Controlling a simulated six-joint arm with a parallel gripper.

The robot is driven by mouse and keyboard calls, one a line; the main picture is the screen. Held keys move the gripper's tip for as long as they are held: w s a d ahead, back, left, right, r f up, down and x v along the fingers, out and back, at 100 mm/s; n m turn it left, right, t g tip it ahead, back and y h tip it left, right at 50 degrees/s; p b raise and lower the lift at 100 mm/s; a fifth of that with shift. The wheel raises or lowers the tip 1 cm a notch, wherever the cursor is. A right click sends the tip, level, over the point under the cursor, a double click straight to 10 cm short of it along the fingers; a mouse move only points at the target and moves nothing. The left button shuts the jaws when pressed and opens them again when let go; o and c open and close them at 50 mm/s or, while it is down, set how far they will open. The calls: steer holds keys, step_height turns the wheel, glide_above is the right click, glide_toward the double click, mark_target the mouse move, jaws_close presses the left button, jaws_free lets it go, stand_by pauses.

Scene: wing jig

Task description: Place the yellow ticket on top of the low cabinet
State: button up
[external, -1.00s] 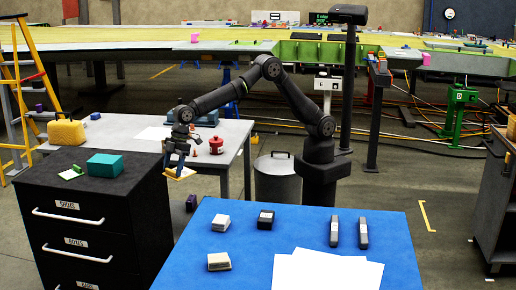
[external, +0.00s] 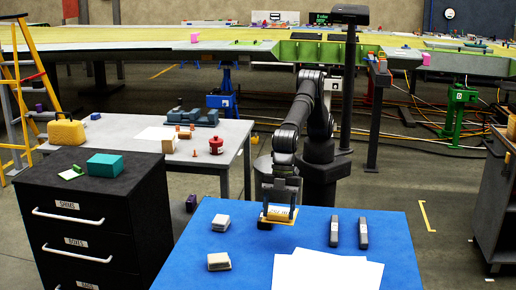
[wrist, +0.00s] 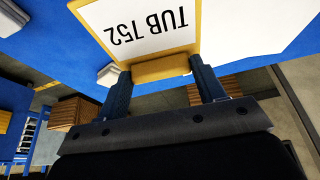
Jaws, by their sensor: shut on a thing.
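The yellow ticket (external: 279,213) is a yellow-edged card with a white face. In the wrist view the ticket (wrist: 145,25) reads "TUB 752", upside down. My gripper (external: 280,203) is shut on its edge bar and holds it over the far part of the blue table. In the wrist view the fingers of my gripper (wrist: 158,78) stand at both ends of the bar. The low cabinet (external: 112,200) is black with labelled drawers, at the left, well away from my gripper.
The blue table (external: 190,262) bears pale blocks (external: 219,222), two grey bars (external: 348,232) and white sheets (external: 325,270). A grey table (external: 222,135) behind carries a red container (external: 216,145) and other items. The cabinet's front right top is bare.

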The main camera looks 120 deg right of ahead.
steer(key=s+a, duration=0.6)
steer(key=a, duration=0.2)
glide_above(339, 269)
steer(key=s+d, duration=0.1)
steer(key=shift+n, duration=0.4)
step_height(339, 269, down, 6)
steer(key=shift+d+f, duration=0.15)
steer(key=shift+f, duration=2.15)
steer(key=shift+f, duration=0.15)
steer(key=o, duration=1)
